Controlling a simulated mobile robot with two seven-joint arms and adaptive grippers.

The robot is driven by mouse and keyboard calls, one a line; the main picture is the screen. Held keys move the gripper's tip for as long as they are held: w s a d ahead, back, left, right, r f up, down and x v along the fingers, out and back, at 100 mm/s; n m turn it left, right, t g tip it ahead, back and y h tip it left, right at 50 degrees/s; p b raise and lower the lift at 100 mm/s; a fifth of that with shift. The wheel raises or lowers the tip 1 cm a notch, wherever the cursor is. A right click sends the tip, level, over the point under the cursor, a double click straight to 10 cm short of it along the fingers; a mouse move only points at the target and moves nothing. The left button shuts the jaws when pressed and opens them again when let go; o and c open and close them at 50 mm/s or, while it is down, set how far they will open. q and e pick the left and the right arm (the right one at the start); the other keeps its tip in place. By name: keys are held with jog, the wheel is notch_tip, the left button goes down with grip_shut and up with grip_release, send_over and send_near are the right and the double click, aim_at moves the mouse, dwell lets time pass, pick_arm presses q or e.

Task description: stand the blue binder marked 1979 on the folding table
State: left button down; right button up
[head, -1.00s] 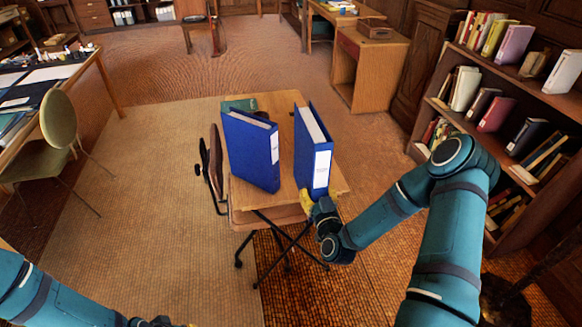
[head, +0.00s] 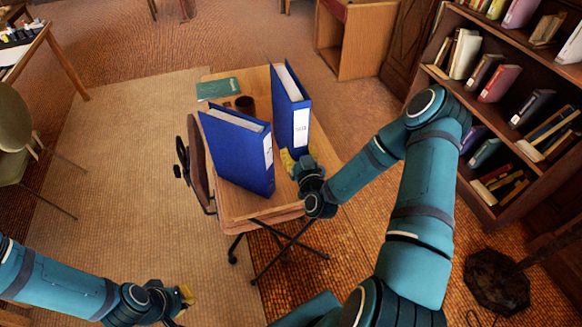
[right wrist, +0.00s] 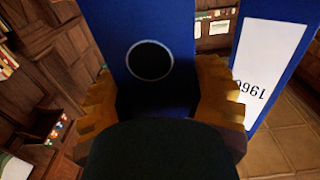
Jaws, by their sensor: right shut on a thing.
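Two blue binders with white pages show at the folding table (head: 240,207). The back right binder (head: 289,95) is upright; its white spine label is too small to read surely. My right gripper (head: 290,162) is shut on the lower part of its spine. In the right wrist view the held binder (right wrist: 150,25), with a round finger hole, is between the yellow fingers (right wrist: 165,100). I cannot tell whether its base touches the tabletop. The other binder (head: 235,150) stands front left; its upside-down label (right wrist: 262,75) seems to start with 196. My left gripper (head: 185,295) is low left, its jaw unclear.
A green book (head: 218,89) and a dark cup (head: 245,103) are on the table behind the binders. A bookcase (head: 480,110) stands right; a black floor stand base (head: 497,283) is lower right.

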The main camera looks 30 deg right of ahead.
notch_tip(320, 180, down, 4)
jog(key=shift+f+b, duration=0.1)
jog(key=shift+b, duration=0.25)
jog(key=shift+f+b, duration=0.4)
jog(key=shift+f, duration=1.75)
jog(key=shift+r, duration=0.1)
jog(key=o, duration=1.3)
jog(key=shift+o, duration=0.2)
